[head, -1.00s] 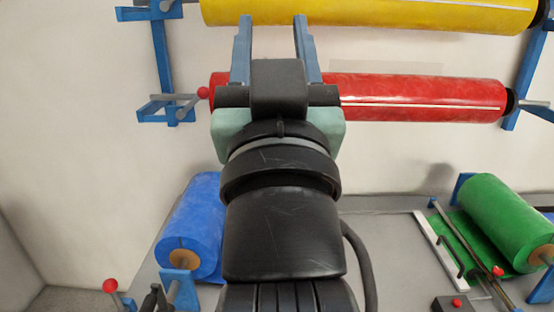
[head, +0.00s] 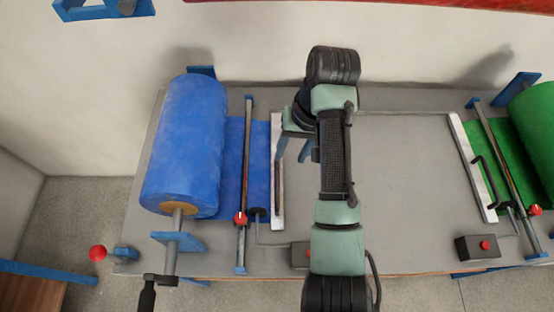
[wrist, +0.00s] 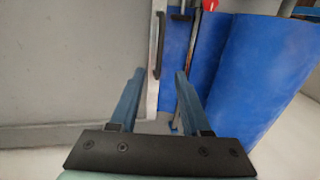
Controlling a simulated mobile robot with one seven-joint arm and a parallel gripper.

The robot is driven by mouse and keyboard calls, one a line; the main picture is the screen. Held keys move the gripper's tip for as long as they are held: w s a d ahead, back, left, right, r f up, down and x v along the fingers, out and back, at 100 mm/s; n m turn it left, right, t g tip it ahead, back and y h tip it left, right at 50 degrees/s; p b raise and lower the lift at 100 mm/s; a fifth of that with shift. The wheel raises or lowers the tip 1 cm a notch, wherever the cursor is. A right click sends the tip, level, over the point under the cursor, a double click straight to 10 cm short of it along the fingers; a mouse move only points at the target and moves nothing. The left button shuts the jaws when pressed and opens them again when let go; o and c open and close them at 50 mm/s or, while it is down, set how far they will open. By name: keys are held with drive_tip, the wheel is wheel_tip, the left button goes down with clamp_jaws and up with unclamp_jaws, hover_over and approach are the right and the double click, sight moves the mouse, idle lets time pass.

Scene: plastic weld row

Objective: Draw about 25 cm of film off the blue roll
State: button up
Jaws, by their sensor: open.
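The blue roll (head: 184,140) lies on its stand at the left of the grey bench. Its blue film (head: 258,150) runs right from it, under a thin rod with a red knob (head: 240,218), to a white bar with a dark handle (head: 278,212). My gripper (head: 291,158) is open and empty above the bench, close to the bar. In the wrist view, my gripper (wrist: 160,73) has both fingers apart, with the white bar (wrist: 153,95) seen between them. The blue roll (wrist: 262,75) stands to the right there. I cannot tell the height of the fingertips over the bar.
A crank with a black grip (head: 147,294) sticks out at the front left. A control box with a red button (head: 300,254) is partly behind my arm. The bench middle (head: 410,170) is clear. The green roll (head: 535,125), its bar (head: 473,165) and another control box (head: 478,247) are at right.

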sight(278, 182)
drive_tip(key=f+b, duration=0.1)
drive_tip(key=f, duration=0.3)
drive_tip(key=a+f+b, duration=0.1)
drive_tip(key=f+b, duration=0.1)
drive_tip(key=f, duration=0.2)
drive_tip(key=a+f+b, duration=0.1)
drive_tip(key=f, duration=0.3)
drive_tip(key=shift+s+a+f, duration=0.15)
drive_tip(key=shift+a+f, duration=0.05)
drive_tip(key=shift+a, duration=0.05)
clamp_jaws()
idle(1.0)
